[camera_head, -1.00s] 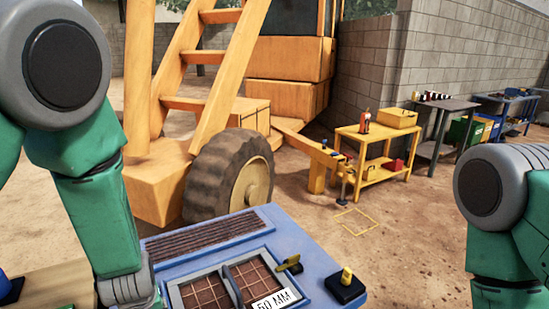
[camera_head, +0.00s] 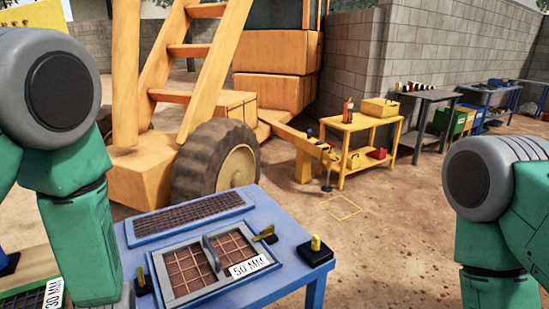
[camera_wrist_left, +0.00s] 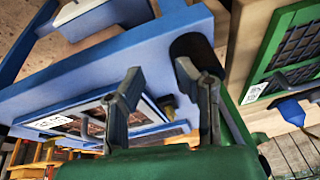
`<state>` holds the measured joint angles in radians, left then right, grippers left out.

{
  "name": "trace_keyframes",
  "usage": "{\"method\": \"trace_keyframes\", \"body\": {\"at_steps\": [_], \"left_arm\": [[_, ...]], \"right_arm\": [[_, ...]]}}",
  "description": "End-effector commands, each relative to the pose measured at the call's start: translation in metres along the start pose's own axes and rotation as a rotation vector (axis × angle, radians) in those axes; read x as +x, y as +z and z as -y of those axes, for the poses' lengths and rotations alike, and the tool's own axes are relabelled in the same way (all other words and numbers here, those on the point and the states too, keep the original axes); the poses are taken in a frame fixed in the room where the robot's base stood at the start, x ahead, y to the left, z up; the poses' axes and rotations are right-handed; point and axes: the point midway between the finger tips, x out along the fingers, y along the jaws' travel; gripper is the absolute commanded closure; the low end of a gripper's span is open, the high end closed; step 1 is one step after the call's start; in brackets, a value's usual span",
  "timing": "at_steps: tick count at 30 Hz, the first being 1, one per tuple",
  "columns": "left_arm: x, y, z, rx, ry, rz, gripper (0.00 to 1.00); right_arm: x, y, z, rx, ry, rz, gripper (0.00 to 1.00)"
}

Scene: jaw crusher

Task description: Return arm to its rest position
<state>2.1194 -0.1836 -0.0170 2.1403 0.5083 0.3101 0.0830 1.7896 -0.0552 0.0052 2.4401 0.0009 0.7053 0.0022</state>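My left arm (camera_head: 75,190) comes in at the left of the head view, green with a grey shoulder joint. Its hand lies out of that picture. In the left wrist view my left gripper (camera_wrist_left: 165,95) has its two grey fingers well apart with nothing between them. The blue table shows behind the fingers, and I cannot tell the distance. My right arm (camera_head: 490,215) stands at the right edge of the head view. Its gripper is out of the picture.
A blue table (camera_head: 290,222) carries a screen labelled 50 MM (camera_head: 185,268), with yellow-handled latches beside it. A green-framed 30 MM screen (camera_head: 22,300) lies at lower left. The yellow machine (camera_head: 285,90) stands behind. A yellow cart (camera_head: 345,125) and bare ground lie to the right.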

Motion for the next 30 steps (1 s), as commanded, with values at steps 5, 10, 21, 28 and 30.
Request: {"method": "trace_keyframes", "body": {"at_steps": [5,10,21,28,30], "left_arm": [[0.032,0.055,0.019,0.113,-0.005,0.053,0.71],[0.065,0.127,0.041,0.259,0.025,0.131,0.71],[0.082,0.244,0.062,0.468,0.168,0.264,0.71],[0.08,0.244,0.06,0.472,0.17,0.264,0.71],[0.08,0.244,0.06,0.471,0.169,0.264,0.71]], "right_arm": [[0.021,0.001,0.0,0.001,0.001,0.001,0.6],[0.046,0.003,0.0,0.001,0.001,0.001,0.6],[0.08,0.005,0.0,0.0,0.0,0.001,0.6],[0.078,0.005,0.0,0.001,0.0,0.001,0.6],[0.078,0.005,0.0,0.001,0.0,0.001,0.6]]}}
